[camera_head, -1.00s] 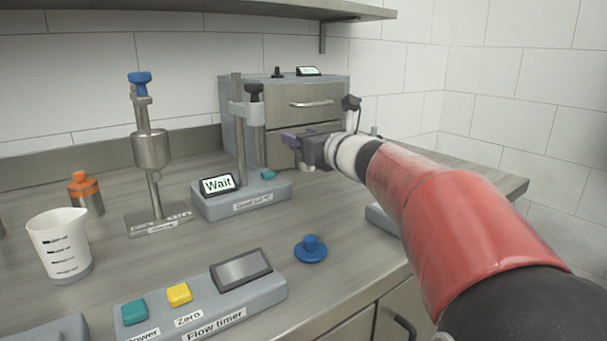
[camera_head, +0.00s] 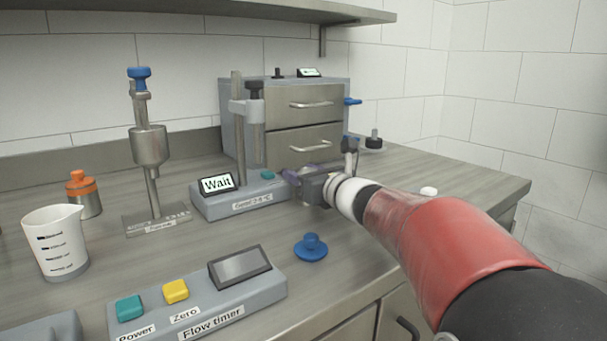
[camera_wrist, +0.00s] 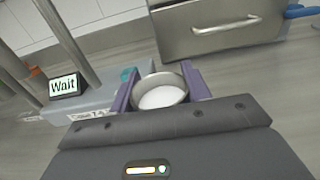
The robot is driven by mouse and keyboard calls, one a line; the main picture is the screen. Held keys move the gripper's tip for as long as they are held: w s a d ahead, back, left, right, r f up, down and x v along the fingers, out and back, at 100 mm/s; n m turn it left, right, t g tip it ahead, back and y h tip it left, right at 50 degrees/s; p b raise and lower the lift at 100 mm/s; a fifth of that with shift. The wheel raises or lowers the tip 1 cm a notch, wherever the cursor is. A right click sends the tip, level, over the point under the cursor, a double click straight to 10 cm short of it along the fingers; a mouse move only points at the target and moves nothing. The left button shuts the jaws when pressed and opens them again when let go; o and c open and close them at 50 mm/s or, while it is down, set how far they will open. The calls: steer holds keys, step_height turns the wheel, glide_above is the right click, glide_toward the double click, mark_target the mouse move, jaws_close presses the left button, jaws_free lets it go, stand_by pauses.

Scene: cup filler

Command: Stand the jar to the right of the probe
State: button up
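An open, round metal jar (camera_wrist: 160,79) with a pale inside sits between the purple fingers of my gripper (camera_wrist: 160,92) in the wrist view. The fingers lie close against both its sides; its base is hidden. In the head view my gripper (camera_head: 300,176) is low over the counter, just right of the grey base (camera_head: 245,201) with the "Wait" display, and the jar cannot be made out there. The probe (camera_head: 255,120), a grey rod with a black top, hangs upright from a clamp on that base's stand. The gripper is to its right and lower.
A metal drawer unit (camera_head: 300,125) stands behind my gripper. A blue knob (camera_head: 311,247) and the flow timer (camera_head: 205,300) are in front. A funnel stand (camera_head: 150,150), orange-capped bottle (camera_head: 83,195) and white beaker (camera_head: 57,243) stand at left. Bare counter lies around the blue knob.

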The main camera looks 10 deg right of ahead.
steer(key=o, duration=0.4)
steer(key=shift+o, duration=0.2)
steer(key=shift+r, duration=0.25)
steer(key=v, duration=1.2)
steer(key=shift+f, duration=0.15)
